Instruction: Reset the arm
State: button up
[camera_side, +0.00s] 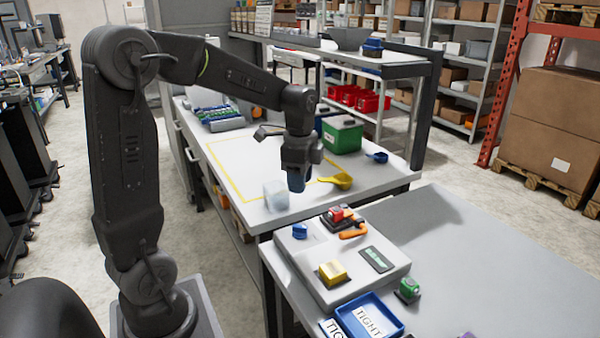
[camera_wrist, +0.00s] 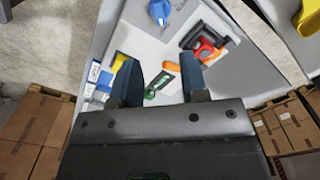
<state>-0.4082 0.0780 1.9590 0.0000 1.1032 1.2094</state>
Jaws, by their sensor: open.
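My gripper (camera_side: 297,180) points down in the side view, above the front edge of the white bench near a clear block (camera_side: 276,195). Its two fingers stand apart in the wrist view (camera_wrist: 160,84), with nothing held between them. Beyond the fingertips in the wrist view lies the light grey fixture board (camera_wrist: 140,42). On the board are a blue knob (camera_wrist: 159,10), a red part (camera_wrist: 207,50) and an orange handle (camera_wrist: 184,70).
The board (camera_side: 318,262) in the side view also carries a yellow block (camera_side: 332,272). A yellow scoop (camera_side: 341,181) and green box (camera_side: 342,137) stand right of my gripper.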

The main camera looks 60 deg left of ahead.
jog(key=shift+r, duration=0.8)
jog(key=s+d+r+n+t, duration=0.3)
jog(key=s+d+n+t, duration=0.2)
jog(key=s+d+n, duration=0.4)
jog(key=s+d, duration=0.5)
jog(key=shift+d+t, duration=0.2)
jog(key=shift+t, duration=0.1)
